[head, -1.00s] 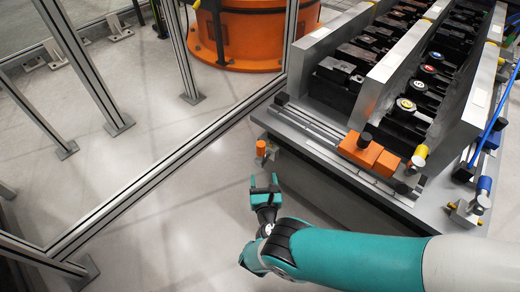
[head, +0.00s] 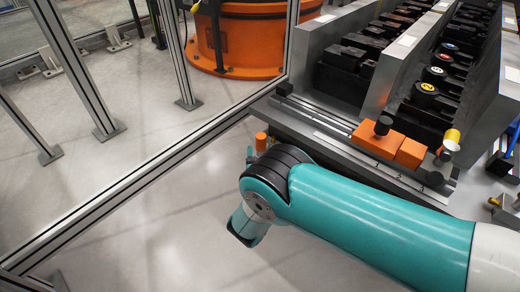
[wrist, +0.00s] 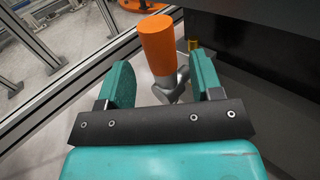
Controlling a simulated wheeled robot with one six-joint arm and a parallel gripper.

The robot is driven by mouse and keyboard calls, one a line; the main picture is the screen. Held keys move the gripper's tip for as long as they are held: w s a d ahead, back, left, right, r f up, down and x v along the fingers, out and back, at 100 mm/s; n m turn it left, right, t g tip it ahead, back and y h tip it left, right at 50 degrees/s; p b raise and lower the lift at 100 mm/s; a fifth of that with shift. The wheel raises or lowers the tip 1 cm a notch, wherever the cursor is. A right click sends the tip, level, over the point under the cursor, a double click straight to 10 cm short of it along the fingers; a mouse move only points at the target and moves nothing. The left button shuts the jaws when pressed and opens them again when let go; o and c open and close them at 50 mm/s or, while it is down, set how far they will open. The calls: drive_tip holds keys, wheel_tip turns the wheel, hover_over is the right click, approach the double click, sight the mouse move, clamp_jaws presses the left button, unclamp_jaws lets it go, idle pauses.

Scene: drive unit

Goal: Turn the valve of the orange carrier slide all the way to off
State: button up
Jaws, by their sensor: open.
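The orange valve handle (head: 261,141) sticks up at the left front corner of the drive unit. In the wrist view the orange handle (wrist: 157,45) is a thick cylinder on a grey metal valve body (wrist: 170,86), standing between the finger lines, with no clear contact. My gripper (wrist: 163,78) is open, one teal finger on each side of the valve. In the head view my gripper is mostly hidden behind my arm; a fingertip shows just left of the valve. The orange carrier slide (head: 377,140) sits on the rail at the unit's front.
A yellow-handled valve (head: 451,139) stands at the rail's right end. The unit's dark side wall (wrist: 262,60) is close on the right in the wrist view. An aluminium fence (head: 150,178) runs along the left. Open floor (head: 180,235) lies between.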

drive_tip(key=shift+w+a+b, duration=0.2)
drive_tip(key=shift+w+b, duration=0.3)
drive_tip(key=shift+w, duration=1)
drive_tip(key=shift+w+a+b, duration=0.15)
drive_tip(key=shift+w+b, duration=0.35)
drive_tip(key=shift+w, duration=1)
